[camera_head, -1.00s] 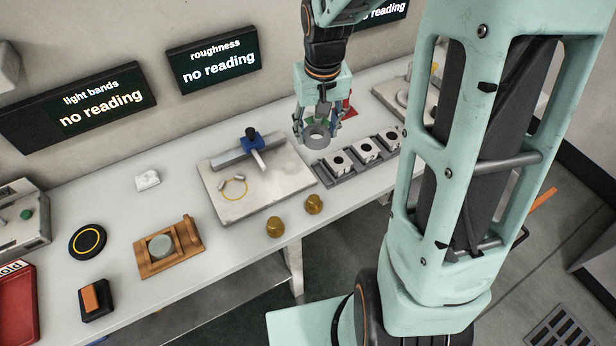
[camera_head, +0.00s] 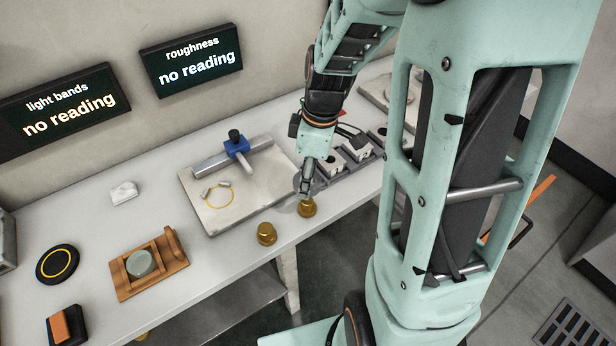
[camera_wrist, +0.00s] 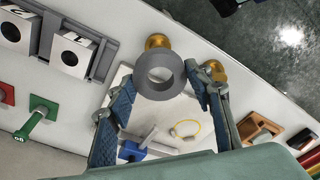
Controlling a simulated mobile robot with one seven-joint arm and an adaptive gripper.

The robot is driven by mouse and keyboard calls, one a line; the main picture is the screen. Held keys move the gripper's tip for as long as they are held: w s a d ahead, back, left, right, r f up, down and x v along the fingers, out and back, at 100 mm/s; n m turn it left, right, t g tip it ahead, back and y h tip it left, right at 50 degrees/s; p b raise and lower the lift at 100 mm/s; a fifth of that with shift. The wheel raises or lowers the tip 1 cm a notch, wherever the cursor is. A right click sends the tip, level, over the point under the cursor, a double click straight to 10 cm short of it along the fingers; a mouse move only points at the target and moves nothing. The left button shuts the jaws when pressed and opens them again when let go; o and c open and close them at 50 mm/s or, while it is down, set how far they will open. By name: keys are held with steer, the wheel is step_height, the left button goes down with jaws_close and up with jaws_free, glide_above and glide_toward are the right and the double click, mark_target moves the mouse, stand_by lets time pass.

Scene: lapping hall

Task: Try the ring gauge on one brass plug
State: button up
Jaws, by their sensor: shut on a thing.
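My gripper (camera_head: 305,188) is shut on the grey ring gauge (camera_wrist: 158,92), with the two blue fingers on either side of it in the wrist view. Two brass plugs stand near the front edge of the bench. The right plug (camera_head: 307,209) is just below my gripper in the head view; it also shows in the wrist view (camera_wrist: 157,41), partly covered by the ring. I cannot tell whether the ring touches it. The left plug (camera_head: 266,233) stands apart and also shows in the wrist view (camera_wrist: 214,70), partly behind a finger.
A pale plate (camera_head: 215,217) with a blue clamp (camera_head: 236,144) lies behind the plugs. A grey rack (camera_wrist: 101,62) holds numbered blocks to the right. A wooden holder (camera_head: 173,279) stands left.

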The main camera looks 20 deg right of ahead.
steer(key=shift+f+b, duration=2.05)
steer(key=shift+f, duration=0.65)
steer(key=shift+f+b, duration=0.2)
steer(key=shift+b, duration=0.2)
steer(key=o, duration=1.3)
steer(key=r, duration=0.8)
steer(key=d+r, duration=0.1)
steer(key=r, duration=0.3)
steer(key=shift+s+d, duration=0.1)
steer(key=shift+s, duration=0.2)
